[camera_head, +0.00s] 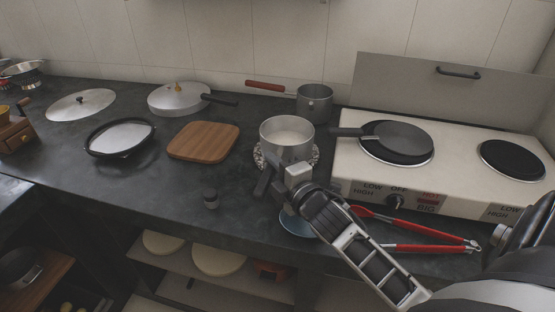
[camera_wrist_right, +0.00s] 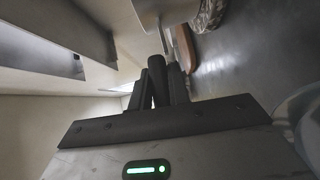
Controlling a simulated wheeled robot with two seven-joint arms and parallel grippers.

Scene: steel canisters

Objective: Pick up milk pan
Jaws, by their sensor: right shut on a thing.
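The milk pan (camera_head: 287,133) is a light metal pot, upright over a patterned round trivet (camera_head: 259,156) near the middle of the counter. I cannot tell whether it touches the trivet. My right gripper (camera_head: 276,178) is at the pan's near side, shut on its dark handle. In the right wrist view the dark handle (camera_wrist_right: 157,75) sits between the fingers, with part of the pale pan beyond it at the top. The gripper hides much of the handle in the head view. My left gripper is not in view.
A red-handled saucepan (camera_head: 314,103) stands just behind. The stove (camera_head: 350,185) with a frying pan (camera_head: 398,142) is right.

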